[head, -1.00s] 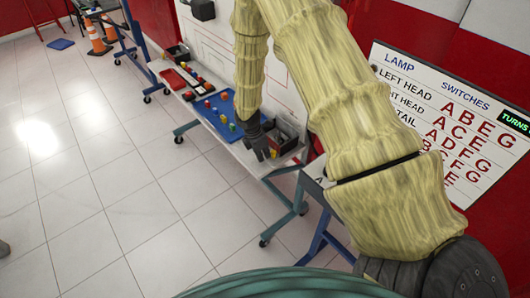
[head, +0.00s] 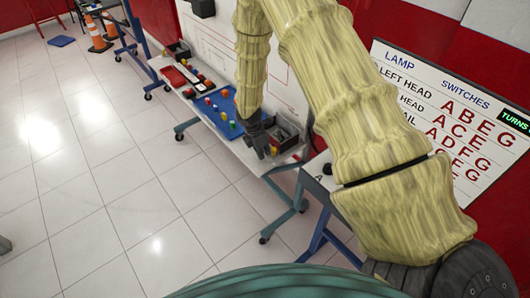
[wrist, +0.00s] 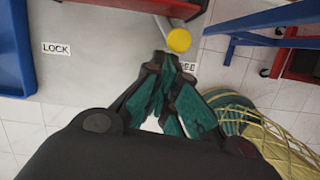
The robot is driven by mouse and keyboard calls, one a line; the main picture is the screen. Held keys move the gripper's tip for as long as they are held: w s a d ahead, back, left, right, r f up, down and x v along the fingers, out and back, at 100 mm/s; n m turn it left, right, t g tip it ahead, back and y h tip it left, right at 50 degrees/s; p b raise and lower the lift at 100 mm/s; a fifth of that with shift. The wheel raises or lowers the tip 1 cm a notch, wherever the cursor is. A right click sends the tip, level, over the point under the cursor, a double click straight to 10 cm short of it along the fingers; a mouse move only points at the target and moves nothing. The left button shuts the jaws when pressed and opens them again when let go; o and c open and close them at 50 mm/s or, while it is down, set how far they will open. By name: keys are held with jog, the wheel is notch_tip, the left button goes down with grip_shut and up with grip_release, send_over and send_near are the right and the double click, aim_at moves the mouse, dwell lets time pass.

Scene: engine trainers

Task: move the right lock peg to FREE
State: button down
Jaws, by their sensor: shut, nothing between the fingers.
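A peg with a round yellow knob (wrist: 179,40) stands at the edge of the grey panel in the wrist view, close to the FREE label (wrist: 188,66) and well to the right of the LOCK label (wrist: 56,48). My gripper (wrist: 168,62) is shut and empty, its fingertips just below the knob. The fingers cover part of the FREE label. Whether they touch the peg is unclear. In the head view my gripper (head: 265,155) is at the near end of the bench, beside the small yellow knob (head: 274,151).
In the head view, the blue mat (head: 212,112) with several coloured pegs lies farther along the bench. A lamp-switch sign (head: 455,115) hangs at right.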

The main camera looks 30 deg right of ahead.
jog(key=shift+w+a, duration=0.15)
jog(key=shift+w, duration=0.15)
jog(key=shift+a, duration=0.1)
jog(key=shift+a, duration=0.25)
jog(key=a, duration=0.3)
jog(key=shift+a+r, duration=0.1)
jog(key=shift+a, duration=0.1)
jog(key=b+v, duration=0.2)
jog(key=v, duration=0.8)
jog(key=s+a+f+m+y, duration=0.2)
jog(key=s+a+f+m, duration=0.2)
jog(key=s+f, duration=0.45)
jog(key=s+a+f+m+y, duration=0.2)
jog(key=s+a+f+m, duration=0.2)
jog(key=s+f, duration=0.5)
jog(key=s+f+m, duration=0.2)
jog(key=s+m, duration=0.3)
jog(key=s, duration=0.5)
jog(key=s+f+m+h, duration=0.1)
jog(key=s+m, duration=0.4)
jog(key=s, duration=0.6)
jog(key=shift+s+d+f+m, duration=0.2)
jog(key=shift+d+f+m, duration=0.2)
jog(key=shift+f, duration=0.15)
